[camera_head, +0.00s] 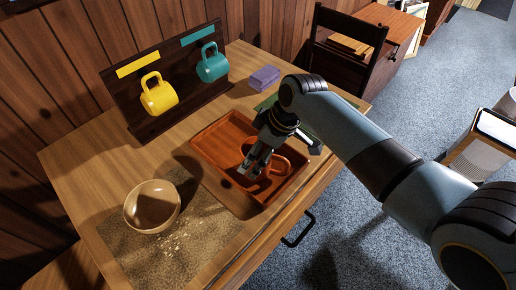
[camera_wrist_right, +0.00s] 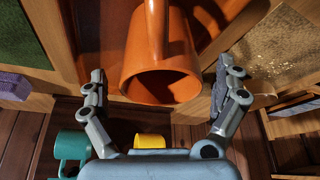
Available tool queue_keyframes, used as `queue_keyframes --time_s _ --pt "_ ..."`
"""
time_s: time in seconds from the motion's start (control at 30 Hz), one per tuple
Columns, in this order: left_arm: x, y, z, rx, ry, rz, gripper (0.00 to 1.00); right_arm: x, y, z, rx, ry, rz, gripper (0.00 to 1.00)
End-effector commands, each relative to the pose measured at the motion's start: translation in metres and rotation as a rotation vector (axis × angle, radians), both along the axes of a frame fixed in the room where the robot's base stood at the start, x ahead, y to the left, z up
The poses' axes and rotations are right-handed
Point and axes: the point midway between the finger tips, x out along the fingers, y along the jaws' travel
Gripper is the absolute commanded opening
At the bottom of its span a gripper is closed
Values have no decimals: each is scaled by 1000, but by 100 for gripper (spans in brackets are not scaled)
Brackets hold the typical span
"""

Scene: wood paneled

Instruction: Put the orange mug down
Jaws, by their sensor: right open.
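The orange mug (camera_head: 277,165) is at the orange-brown tray (camera_head: 213,141) on the wooden table, partly hidden by my right gripper in the head view. In the right wrist view the mug (camera_wrist_right: 143,58) shows its open rim toward the camera, with its handle at the top of the picture. My right gripper (camera_head: 254,168) is over the tray at the mug. In the wrist view its fingers (camera_wrist_right: 157,92) are spread apart, one on each side of the mug's rim, with gaps visible. My left gripper is not in view.
A dark rack (camera_head: 186,107) holds a yellow mug (camera_head: 159,97) and a teal mug (camera_head: 212,66) behind the tray. A beige bowl (camera_head: 138,216) stands left of the tray on a speckled mat (camera_head: 200,250) with crumbs. A purple block (camera_head: 264,77) lies at the back right.

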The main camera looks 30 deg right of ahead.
Motion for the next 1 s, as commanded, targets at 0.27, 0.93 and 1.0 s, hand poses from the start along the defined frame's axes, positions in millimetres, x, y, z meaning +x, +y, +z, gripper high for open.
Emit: queue_keyframes --time_s 0.27,0.93,1.0 --pt "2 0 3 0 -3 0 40 -1 -2 8 0 -2 1 98" --pt "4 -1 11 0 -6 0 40 -33 -31 113 -1 -1 1 98" --pt "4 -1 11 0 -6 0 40 -34 -31 114 -1 0 1 98"
